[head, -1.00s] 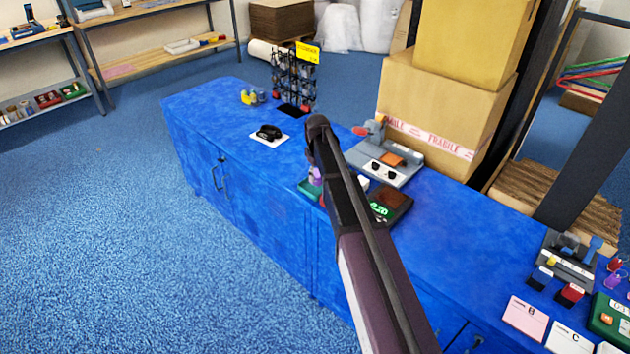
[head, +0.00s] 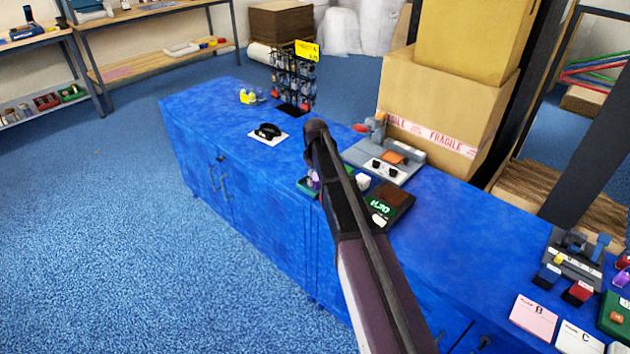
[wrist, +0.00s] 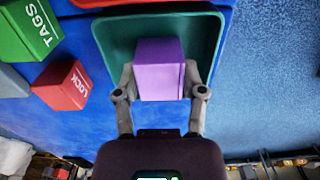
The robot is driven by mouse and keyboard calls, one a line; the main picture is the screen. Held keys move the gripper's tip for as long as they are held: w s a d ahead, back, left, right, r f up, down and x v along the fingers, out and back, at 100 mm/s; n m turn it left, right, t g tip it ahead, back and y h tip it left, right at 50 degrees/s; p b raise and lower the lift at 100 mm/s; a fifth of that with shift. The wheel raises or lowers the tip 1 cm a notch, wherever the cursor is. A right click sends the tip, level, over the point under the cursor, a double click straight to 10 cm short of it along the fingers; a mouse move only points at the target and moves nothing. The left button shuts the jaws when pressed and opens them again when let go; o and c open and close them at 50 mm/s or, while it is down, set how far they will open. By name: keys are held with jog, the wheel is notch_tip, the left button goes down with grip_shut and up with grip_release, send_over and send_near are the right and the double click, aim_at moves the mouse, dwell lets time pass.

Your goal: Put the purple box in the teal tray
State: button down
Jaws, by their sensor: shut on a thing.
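The purple box (wrist: 160,70) is between the two fingers of my gripper (wrist: 160,85), which is shut on it, in the wrist view. The teal tray (wrist: 207,50) is behind the box in that view, its walls showing around it. I cannot tell whether the box touches the tray floor. In the head view, a bit of the purple box (head: 315,179) and the teal tray's corner (head: 306,189) show beside my arm, which hides the rest and my gripper.
A red LOCK box (wrist: 62,85) and a green TAGS box (wrist: 29,32) are left of the tray in the wrist view. A dark card terminal (head: 389,203) and a grey stand (head: 385,168) are to its right on the blue counter (head: 450,225). A wire rack (head: 294,85) stands farther back.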

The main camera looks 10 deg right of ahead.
aim_at(315, 177)
jog(key=shift+f, duration=0.1)
jog(key=shift+c, duration=0.8)
grip_release()
jog(key=shift+r, duration=0.2)
notch_tip(315, 177, up, 12)
jog(key=p, duration=1.2)
jog(key=s+m, duration=0.7)
jog(key=s, duration=2.2)
jog(key=shift+a, duration=0.1)
